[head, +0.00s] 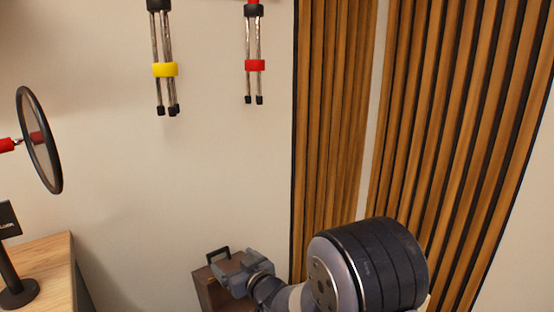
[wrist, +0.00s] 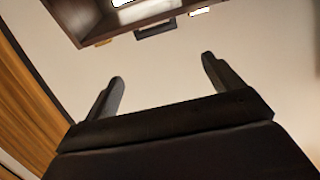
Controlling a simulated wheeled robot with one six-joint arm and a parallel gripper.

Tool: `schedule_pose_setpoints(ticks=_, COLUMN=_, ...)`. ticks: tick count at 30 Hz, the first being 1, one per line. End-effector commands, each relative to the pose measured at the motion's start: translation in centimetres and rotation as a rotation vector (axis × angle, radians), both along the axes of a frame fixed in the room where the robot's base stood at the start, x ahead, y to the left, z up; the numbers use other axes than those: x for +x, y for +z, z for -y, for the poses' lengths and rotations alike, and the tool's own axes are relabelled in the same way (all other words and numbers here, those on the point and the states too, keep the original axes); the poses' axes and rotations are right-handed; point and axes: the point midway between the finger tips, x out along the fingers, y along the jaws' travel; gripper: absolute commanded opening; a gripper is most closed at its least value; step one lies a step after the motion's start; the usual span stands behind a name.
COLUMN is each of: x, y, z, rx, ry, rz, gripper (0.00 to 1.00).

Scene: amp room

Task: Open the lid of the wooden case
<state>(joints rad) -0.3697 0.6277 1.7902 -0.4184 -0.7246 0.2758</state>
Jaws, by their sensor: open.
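The wooden case (head: 204,292) is dark brown and sits low in the head view, partly hidden behind my gripper and arm. Its black handle (head: 217,254) shows at the upper left of the case. In the wrist view the brown case (wrist: 85,16) fills the top, cut off by the frame edge, with the black handle (wrist: 155,30) on its near edge and gold-coloured fittings either side. I cannot tell how far the lid is raised. My gripper (wrist: 162,70) is open and empty, its two fingers apart and pointing toward the handle edge without touching it; it also shows in the head view (head: 224,268).
A wooden desk (head: 42,255) with a black stand (head: 14,270) and a round pop filter (head: 40,140) is at left. Folded tripods, one with a yellow collar (head: 165,70) and one with a red collar (head: 255,65), hang on the wall. Wooden slat panels (head: 335,130) stand at right.

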Motion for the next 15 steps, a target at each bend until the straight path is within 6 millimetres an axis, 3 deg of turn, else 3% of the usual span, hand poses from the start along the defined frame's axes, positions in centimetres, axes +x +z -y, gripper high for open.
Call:
schedule_pose_setpoints(ticks=9, x=3.8, y=-0.9, z=-2.9, rx=0.0, ry=0.001, rz=0.0, gripper=0.87)
schedule_pose_setpoints(ticks=15, x=4.5, y=-0.8, z=-3.4, rx=-0.013, ry=0.0, rz=-0.017, gripper=0.87)
